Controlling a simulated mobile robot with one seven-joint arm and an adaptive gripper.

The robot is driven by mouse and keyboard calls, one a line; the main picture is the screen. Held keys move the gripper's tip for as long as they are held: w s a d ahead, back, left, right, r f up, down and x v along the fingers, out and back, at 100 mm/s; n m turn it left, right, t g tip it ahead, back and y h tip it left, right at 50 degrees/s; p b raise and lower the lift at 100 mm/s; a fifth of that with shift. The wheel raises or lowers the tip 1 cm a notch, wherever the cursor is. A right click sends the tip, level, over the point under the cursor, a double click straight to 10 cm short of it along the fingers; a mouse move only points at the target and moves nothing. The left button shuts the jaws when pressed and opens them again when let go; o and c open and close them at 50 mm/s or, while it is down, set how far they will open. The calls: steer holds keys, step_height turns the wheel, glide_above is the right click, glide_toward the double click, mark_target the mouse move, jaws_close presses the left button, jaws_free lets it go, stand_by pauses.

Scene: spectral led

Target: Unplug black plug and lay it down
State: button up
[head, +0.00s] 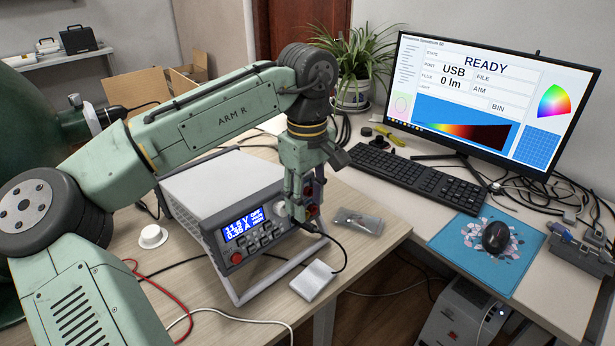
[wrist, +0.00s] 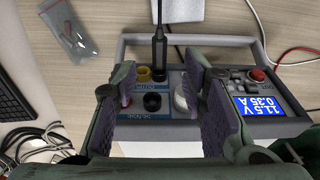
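The black plug (wrist: 160,48) stands out from the front panel of the power supply (head: 195,190), beside a yellow terminal (wrist: 143,74); its seat is partly unclear. Its black cable (head: 340,246) curves down from the panel towards the table. My gripper (head: 296,210) is in front of the panel's right end, pointing down. In the wrist view my gripper (wrist: 165,88) is open, one finger left and one right of the plug and terminals, with clear gaps. The fingers do not appear to touch the plug. In the head view the gripper hides most of the plug.
A white box (head: 312,281) lies on the table in front of the supply. A clear bag (head: 358,221) lies to its right. A red lead (head: 160,287) and other cables cross the table at left. A white knob (wrist: 181,96) sits close to the right finger.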

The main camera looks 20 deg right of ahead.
mark_target(307, 222)
steer(key=shift+f+p, duration=0.3)
steer(key=shift+f, duration=2.45)
steer(key=shift+c, duration=0.3)
jaws_close()
